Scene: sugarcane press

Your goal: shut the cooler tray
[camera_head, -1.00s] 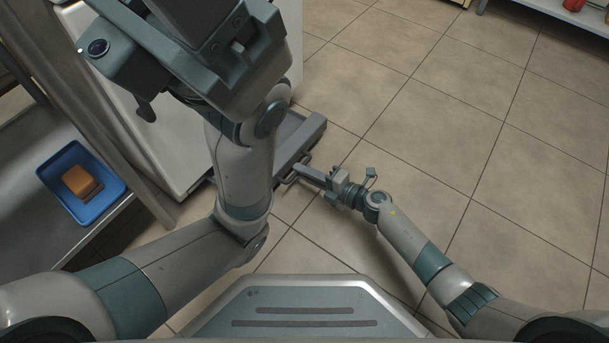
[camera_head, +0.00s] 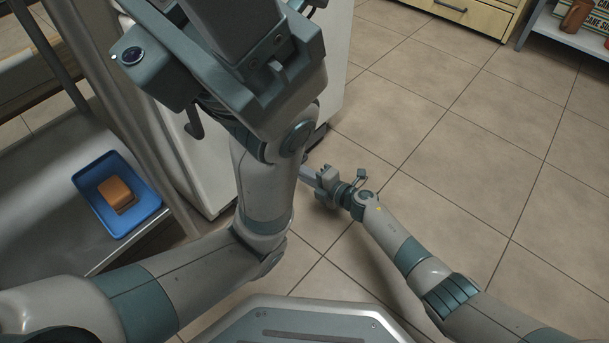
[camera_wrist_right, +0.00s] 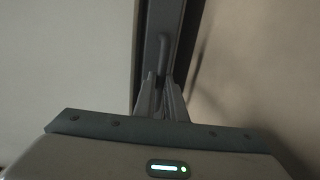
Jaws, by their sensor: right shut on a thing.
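The cooler (camera_head: 194,155) is a white cabinet at the upper left in the head view, partly hidden by my left arm. The grey cooler tray (camera_head: 316,137) is low at its base, and only a small dark part shows there. In the right wrist view the tray front (camera_wrist_right: 152,28) is a dark strip close against the white cooler side (camera_wrist_right: 65,65), with a bar handle (camera_wrist_right: 164,50). My right gripper (camera_wrist_right: 161,82) is shut on the handle; in the head view the gripper (camera_head: 305,171) is beside the cooler's foot.
A blue tray (camera_head: 140,222) with a brown block (camera_head: 117,194) lies on a metal table (camera_head: 40,210) at left. Tiled floor (camera_head: 470,170) is free on the right. A drawer cabinet (camera_head: 455,12) and a shelf (camera_head: 562,38) stand at the back.

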